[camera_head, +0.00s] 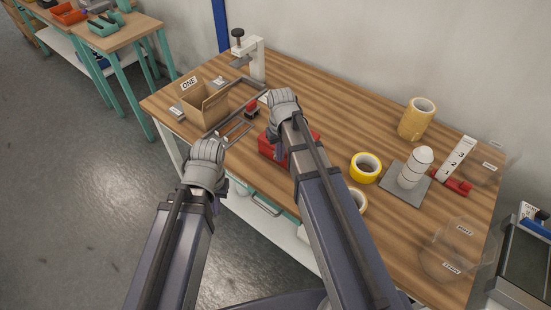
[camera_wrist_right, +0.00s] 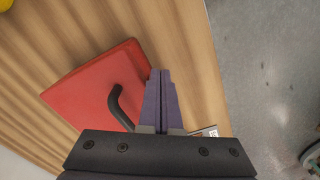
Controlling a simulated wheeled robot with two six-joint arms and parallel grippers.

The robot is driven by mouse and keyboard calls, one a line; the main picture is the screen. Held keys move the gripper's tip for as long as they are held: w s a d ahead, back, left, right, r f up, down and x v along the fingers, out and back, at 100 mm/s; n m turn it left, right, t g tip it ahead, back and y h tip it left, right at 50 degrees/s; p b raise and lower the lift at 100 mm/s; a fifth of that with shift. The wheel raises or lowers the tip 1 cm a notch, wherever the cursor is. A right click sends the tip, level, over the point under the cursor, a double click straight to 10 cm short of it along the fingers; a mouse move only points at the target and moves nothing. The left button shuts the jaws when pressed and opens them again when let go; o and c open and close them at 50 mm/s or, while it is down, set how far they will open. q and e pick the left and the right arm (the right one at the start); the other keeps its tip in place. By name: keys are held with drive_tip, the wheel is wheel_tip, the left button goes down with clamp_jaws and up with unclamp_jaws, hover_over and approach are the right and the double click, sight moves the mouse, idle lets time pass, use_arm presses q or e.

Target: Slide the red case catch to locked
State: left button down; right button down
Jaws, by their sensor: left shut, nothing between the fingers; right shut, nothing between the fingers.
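The red case (camera_head: 268,147) lies near the front edge of the table, partly hidden by my right arm in the head view. In the right wrist view the red case (camera_wrist_right: 80,88) shows a flat lid and a curved black handle (camera_wrist_right: 115,105). I cannot make out its catch in either view. My right gripper (camera_head: 282,95) is shut and empty above the table. In the right wrist view its fingers (camera_wrist_right: 160,73) overlap the case's edge; I cannot tell if they touch it. My left gripper (camera_head: 208,147) is shut and empty, left of the case, in front of the table.
An open cardboard box (camera_head: 207,107) stands at the left of the wooden table (camera_head: 335,103), by a white clamp stand (camera_head: 256,60). A yellow tape roll (camera_head: 366,167), a tan roll stack (camera_head: 416,118) and a white spool on a grey plate (camera_head: 399,192) stand at the right.

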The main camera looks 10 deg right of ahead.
sight(273, 155)
drive_tip(key=shift+f+b, duration=1.15)
drive_tip(key=shift+f, duration=0.15)
drive_tip(key=shift+w+a, duration=1)
drive_tip(key=shift+w, duration=0.25)
drive_tip(key=shift+s+d, duration=0.45)
drive_tip(key=shift+s, duration=0.05)
drive_tip(key=shift+r, duration=0.15)
wheel_tip(273, 155, up, 9)
drive_tip(key=p, duration=0.9)
